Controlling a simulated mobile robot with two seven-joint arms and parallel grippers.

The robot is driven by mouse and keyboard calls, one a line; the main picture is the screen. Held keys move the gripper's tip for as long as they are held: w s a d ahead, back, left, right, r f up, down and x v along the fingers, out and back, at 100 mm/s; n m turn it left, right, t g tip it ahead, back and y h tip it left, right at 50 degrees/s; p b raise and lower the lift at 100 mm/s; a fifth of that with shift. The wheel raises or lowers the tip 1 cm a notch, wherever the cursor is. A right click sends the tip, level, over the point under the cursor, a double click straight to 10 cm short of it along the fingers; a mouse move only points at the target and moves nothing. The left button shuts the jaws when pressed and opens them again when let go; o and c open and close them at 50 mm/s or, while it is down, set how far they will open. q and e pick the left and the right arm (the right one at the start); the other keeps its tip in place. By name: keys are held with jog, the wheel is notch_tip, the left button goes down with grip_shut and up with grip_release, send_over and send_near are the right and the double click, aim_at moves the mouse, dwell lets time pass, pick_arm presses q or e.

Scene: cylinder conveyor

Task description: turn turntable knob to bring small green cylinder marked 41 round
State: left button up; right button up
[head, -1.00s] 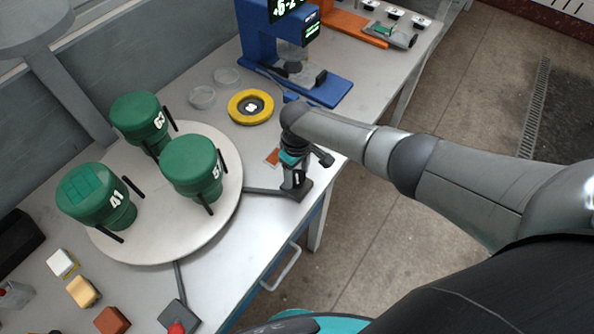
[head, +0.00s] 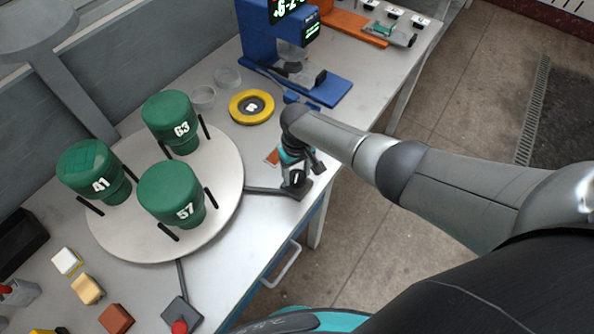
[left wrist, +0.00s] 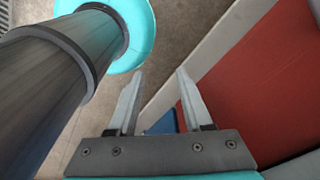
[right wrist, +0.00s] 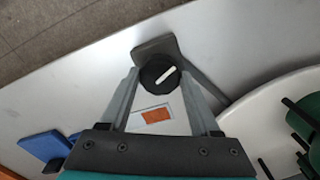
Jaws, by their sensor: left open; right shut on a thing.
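The green cylinder marked 41 (head: 92,172) stands on the left of the round white turntable (head: 228,172), with a grid pattern on its top. The green cylinders marked 63 (head: 172,122) and 57 (head: 170,194) stand on it too, at the back and front right. My right gripper (head: 293,170) points down at the small control beside the turntable. In the right wrist view its fingers are shut on the black knob (right wrist: 159,74), which has a white line. My left gripper (left wrist: 160,75) is open and empty, outside the head view.
A yellow ring (head: 238,113) and clear dishes (head: 203,97) lie behind the turntable. A blue machine (head: 262,50) stands at the back. Coloured blocks (head: 87,290) and a red button on a grey base (head: 180,325) are at the front left.

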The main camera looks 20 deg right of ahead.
aim_at(297, 176)
jog(key=shift+m+p, duration=0.65)
jog(key=shift+m, duration=1.35)
dwell(3.1)
jog(key=o, duration=1.4)
jog(key=shift+c, duration=0.2)
notch_tip(297, 176, up, 3)
jog(key=shift+f+p, duration=0.1)
jog(key=shift+p, duration=0.8)
notch_tip(297, 176, up, 12)
jog(key=shift+r, duration=0.2)
